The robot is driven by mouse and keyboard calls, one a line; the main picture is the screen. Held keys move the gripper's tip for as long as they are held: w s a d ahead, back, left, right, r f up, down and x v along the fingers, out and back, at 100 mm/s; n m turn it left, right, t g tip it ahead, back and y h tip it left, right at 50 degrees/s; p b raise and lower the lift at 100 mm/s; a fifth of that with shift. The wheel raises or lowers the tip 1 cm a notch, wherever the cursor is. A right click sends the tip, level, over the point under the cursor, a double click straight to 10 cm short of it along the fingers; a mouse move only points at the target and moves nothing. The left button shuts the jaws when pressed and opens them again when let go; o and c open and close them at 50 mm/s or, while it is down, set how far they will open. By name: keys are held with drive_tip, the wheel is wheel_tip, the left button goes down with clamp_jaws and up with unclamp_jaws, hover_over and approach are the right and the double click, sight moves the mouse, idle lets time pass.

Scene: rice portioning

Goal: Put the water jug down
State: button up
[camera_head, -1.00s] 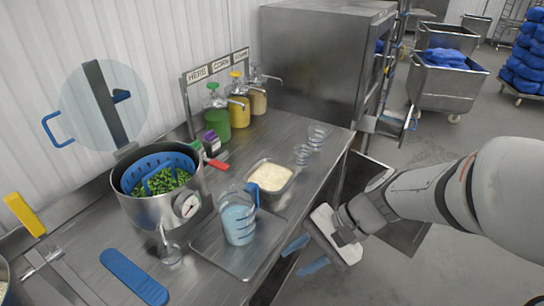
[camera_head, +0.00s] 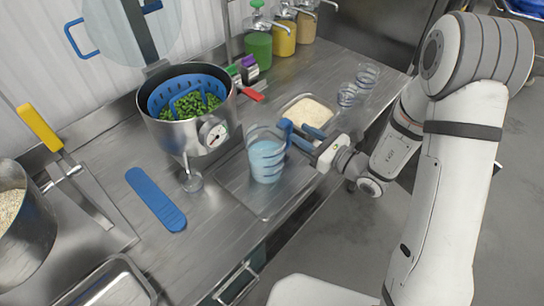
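The water jug (camera_head: 266,158) is clear with light blue liquid and a blue handle (camera_head: 289,136) on its right side. It stands upright on a shallow metal tray (camera_head: 262,207) on the steel counter. My gripper (camera_head: 302,138) reaches in from the right, beside the handle. Its two blue fingers look spread apart, with their tips close to the handle. I cannot tell whether they touch it.
A metal pot (camera_head: 172,137) with a blue basket of green vegetables stands left of the jug. A rice container (camera_head: 330,127) sits behind my gripper, and clear cups (camera_head: 347,95) stand farther right. A blue spatula-like tool (camera_head: 155,199) lies at the left front.

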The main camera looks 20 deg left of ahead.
sight(283, 125)
drive_tip(key=p+x, duration=0.1)
drive_tip(key=x, duration=0.1)
drive_tip(key=f+p+x, duration=0.1)
drive_tip(key=x, duration=0.2)
drive_tip(key=p+x, duration=0.1)
drive_tip(key=x, duration=0.1)
drive_tip(key=shift+w+a+f, duration=0.25)
drive_tip(key=shift+w+a, duration=0.05)
drive_tip(key=shift+w, duration=0.1)
clamp_jaws()
drive_tip(key=shift+r, duration=0.1)
idle(1.1)
